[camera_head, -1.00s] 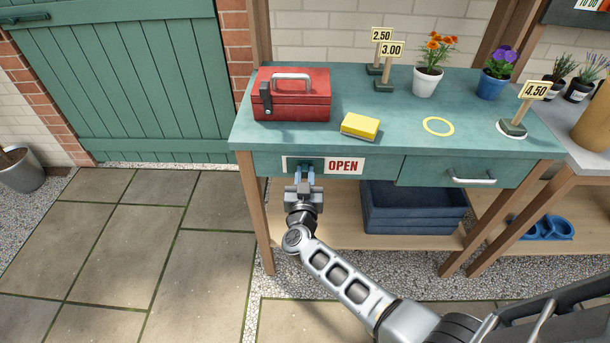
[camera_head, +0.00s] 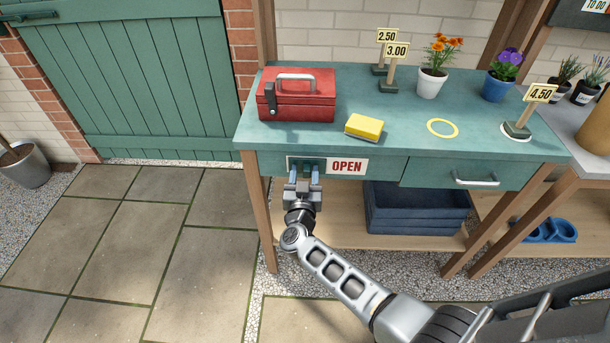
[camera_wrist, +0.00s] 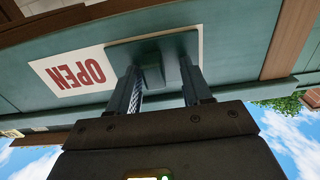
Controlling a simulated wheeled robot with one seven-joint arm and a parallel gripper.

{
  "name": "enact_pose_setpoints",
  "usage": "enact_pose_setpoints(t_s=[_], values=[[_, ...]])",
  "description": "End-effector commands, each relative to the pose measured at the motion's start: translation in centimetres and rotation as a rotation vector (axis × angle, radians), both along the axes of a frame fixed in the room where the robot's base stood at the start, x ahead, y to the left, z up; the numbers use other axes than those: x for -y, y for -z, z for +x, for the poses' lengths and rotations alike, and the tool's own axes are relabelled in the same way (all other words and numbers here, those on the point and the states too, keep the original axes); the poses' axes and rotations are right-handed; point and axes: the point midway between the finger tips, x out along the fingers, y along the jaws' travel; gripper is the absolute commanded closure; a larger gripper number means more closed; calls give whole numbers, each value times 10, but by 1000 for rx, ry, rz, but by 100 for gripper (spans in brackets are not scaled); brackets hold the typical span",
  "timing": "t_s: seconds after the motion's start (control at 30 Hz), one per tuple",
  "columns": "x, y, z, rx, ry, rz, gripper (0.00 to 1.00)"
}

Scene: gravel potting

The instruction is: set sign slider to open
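The sign (camera_head: 361,166) is a white strip on the green front of the bench, with OPEN in red fully showing. It also shows in the wrist view (camera_wrist: 52,77). The slider (camera_wrist: 150,48) is a dark green plate with a raised tab; it covers the part of the strip left of OPEN in the head view. My gripper (camera_head: 304,171) is at the slider. In the wrist view its two fingers (camera_wrist: 165,88) stand apart on either side of the tab, with gaps visible; it is open. The head view does not clearly show the tab between the fingers.
A red toolbox (camera_head: 297,96), a yellow sponge (camera_head: 364,127) and a yellow ring (camera_head: 442,128) are on the bench top. A drawer handle (camera_head: 475,181) sticks out to the right. The paving on the left is clear.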

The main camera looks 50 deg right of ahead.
Motion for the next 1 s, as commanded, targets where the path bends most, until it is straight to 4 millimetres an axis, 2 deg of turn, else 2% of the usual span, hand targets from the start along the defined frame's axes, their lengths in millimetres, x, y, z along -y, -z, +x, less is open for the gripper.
enact_pose_setpoints(t_s=[0.27,0.73,1.0], values=[[-5,1,-4,-3,-2,0,51],[-57,1,-45,-1,-1,0,51],[-62,1,-49,-1,0,0,51]])
